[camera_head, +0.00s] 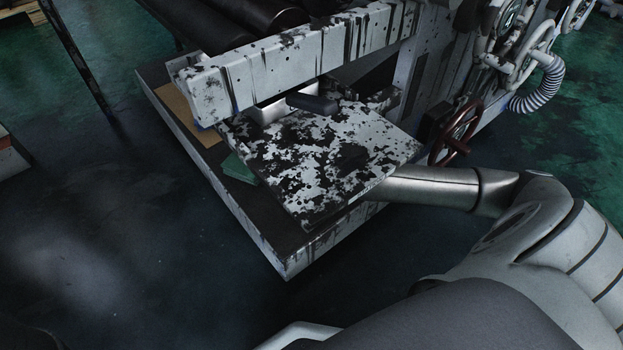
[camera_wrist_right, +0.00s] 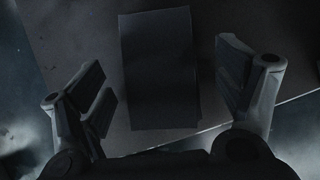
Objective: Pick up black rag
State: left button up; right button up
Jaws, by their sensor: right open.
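In the right wrist view, a dark, flat rectangular cloth-like stack (camera_wrist_right: 160,70) lies on a grey surface near its edge. It may be the black rag, but the dim light hides its true colour. My right gripper (camera_wrist_right: 166,84) is open, with one finger on each side of the stack and gaps on both sides. In the head view, my right forearm reaches in from the right and goes under the tilted, peeling panel (camera_head: 305,185), which hides the gripper. A small dark patch (camera_head: 350,157) on the panel cannot be clearly identified. My left gripper is not in view.
The panel sits over a low platform (camera_head: 235,205) of the machine. A folded green stack (camera_head: 239,168) lies near its left edge. A thick white beam (camera_head: 290,60) crosses above. A red handwheel (camera_head: 458,135) stands close to my right forearm.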

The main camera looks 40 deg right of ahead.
jog(key=shift+f, duration=0.2)
jog(key=shift+c, duration=0.2)
jog(key=c, duration=1.1)
jog(key=shift+r, duration=0.2)
